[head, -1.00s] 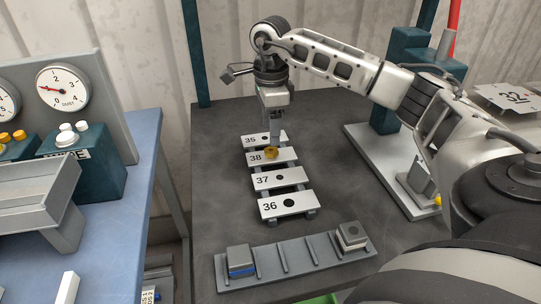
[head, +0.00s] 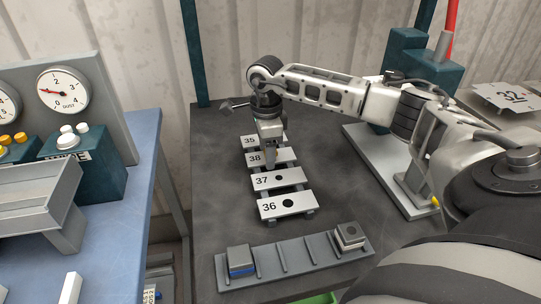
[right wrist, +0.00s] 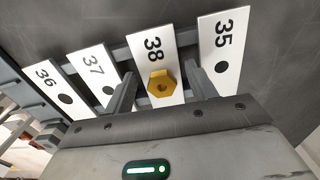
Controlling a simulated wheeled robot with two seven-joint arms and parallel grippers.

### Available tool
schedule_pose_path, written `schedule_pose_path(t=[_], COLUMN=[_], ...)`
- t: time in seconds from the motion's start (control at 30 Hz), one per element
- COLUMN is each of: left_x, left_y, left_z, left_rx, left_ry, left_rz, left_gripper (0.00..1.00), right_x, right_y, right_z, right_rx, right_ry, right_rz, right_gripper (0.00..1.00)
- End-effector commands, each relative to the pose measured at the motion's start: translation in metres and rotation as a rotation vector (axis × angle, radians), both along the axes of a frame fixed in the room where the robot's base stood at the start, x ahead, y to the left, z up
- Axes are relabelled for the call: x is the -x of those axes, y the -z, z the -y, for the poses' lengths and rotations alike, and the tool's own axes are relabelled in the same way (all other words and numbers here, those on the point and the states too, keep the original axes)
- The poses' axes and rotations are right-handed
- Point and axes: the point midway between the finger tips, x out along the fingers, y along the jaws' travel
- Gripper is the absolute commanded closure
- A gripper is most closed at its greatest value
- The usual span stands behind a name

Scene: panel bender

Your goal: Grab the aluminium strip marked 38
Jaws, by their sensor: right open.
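The aluminium strip marked 38 (head: 256,158) lies on a rack between strips 35 and 37, its middle hidden by my right gripper in the head view. In the right wrist view strip 38 (right wrist: 152,48) carries a brass hexagonal piece (right wrist: 162,86). My right gripper (head: 270,160) is open, low over the strip. In the right wrist view its fingers stand on either side of strip 38, with the brass piece between them. I cannot tell whether the fingers touch the strip. My left gripper is not in view.
Strips 35 (head: 249,141), 37 (head: 278,179) and 36 (head: 289,205) lie on the same rack, close on both sides of the fingers. A slotted grey tray (head: 297,257) with two blocks stands in front. A machine on a pale base (head: 386,175) is at the right.

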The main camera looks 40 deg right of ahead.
Motion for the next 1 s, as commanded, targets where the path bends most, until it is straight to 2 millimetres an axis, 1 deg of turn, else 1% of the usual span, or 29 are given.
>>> schedule_pose_path(t=[0.67, 0.7, 0.8, 1.0], left_x=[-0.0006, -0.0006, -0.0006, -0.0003], left_y=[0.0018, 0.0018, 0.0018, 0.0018], left_z=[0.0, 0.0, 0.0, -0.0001], left_rx=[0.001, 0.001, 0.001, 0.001], left_ry=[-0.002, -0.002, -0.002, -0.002], left_rz=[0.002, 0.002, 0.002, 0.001], left_gripper=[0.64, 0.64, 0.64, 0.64], right_x=[0.0, 0.0, 0.0, -0.0001], right_y=[0.0046, 0.0046, 0.0046, 0.0041], right_z=[-0.0001, -0.0001, -0.0001, 0.0], right_rx=[0.0, 0.0, 0.0, -0.001], right_ry=[0.0, 0.0, 0.0, 0.0], right_rz=[0.0, 0.0, 0.0, 0.0], right_gripper=[0.44, 0.55, 0.8, 0.8])
